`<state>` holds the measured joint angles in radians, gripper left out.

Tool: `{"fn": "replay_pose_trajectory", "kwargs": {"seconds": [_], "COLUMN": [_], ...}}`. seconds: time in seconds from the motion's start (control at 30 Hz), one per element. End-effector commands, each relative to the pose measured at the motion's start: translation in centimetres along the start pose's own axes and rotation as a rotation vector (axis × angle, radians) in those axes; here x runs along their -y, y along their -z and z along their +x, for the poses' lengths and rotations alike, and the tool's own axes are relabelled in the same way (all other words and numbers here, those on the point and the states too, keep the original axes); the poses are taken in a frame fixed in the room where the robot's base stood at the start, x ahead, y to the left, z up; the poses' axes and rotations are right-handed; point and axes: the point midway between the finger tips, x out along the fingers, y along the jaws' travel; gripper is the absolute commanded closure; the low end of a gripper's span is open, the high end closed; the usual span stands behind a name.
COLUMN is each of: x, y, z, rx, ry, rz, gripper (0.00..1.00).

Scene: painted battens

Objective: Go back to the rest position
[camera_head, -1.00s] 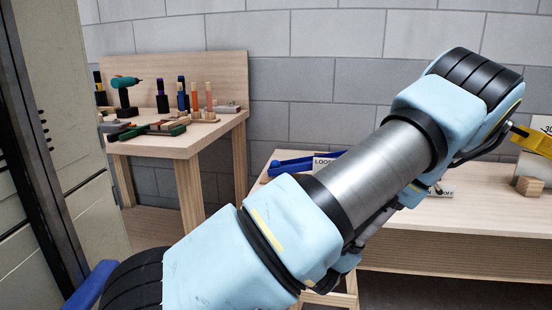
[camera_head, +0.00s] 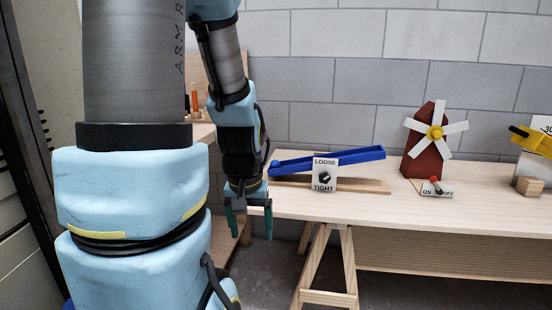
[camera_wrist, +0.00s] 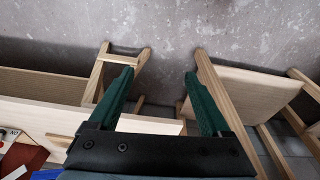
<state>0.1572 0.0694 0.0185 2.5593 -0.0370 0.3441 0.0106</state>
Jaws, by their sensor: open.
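My gripper (camera_head: 249,219) hangs pointing down in the head view, just off the left end of the right-hand table (camera_head: 420,212). Its two dark green fingers are apart and nothing is between them. In the wrist view my gripper (camera_wrist: 160,97) also shows open and empty, with the grey floor and wooden table legs beyond it. My blue and grey arm fills the left of the head view and hides much of the left workbench.
On the right-hand table stand a blue channel (camera_head: 350,156) with a LOOSE/TIGHT dial plate (camera_head: 324,174), a red windmill (camera_head: 424,158), an ON/OFF switch plate (camera_head: 436,188) and a wooden block (camera_head: 528,186). A grey block wall (camera_head: 340,75) is behind. A tall cabinet is at far left.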

Motion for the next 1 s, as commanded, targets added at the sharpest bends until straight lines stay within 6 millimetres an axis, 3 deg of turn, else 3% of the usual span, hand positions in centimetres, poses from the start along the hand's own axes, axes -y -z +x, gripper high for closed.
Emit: {"fn": "replay_pose_trajectory", "kwargs": {"seconds": [0.1,0.43,0.7,0.83,1.0], "x": [1.4,1.0,0.9,0.9,0.9], "y": [-1.0,0.1,1.4,1.7,1.9], "z": [-2.3,-8.3,-15.5,-17.5,-18.3], "rx": [0.029,0.03,0.03,0.03,0.03], "ry": [0.017,0.014,0.014,0.014,0.014], "rz": [-0.021,-0.015,-0.015,-0.015,-0.015], "gripper": [0.18,0.18,0.18,0.18,0.18]}}
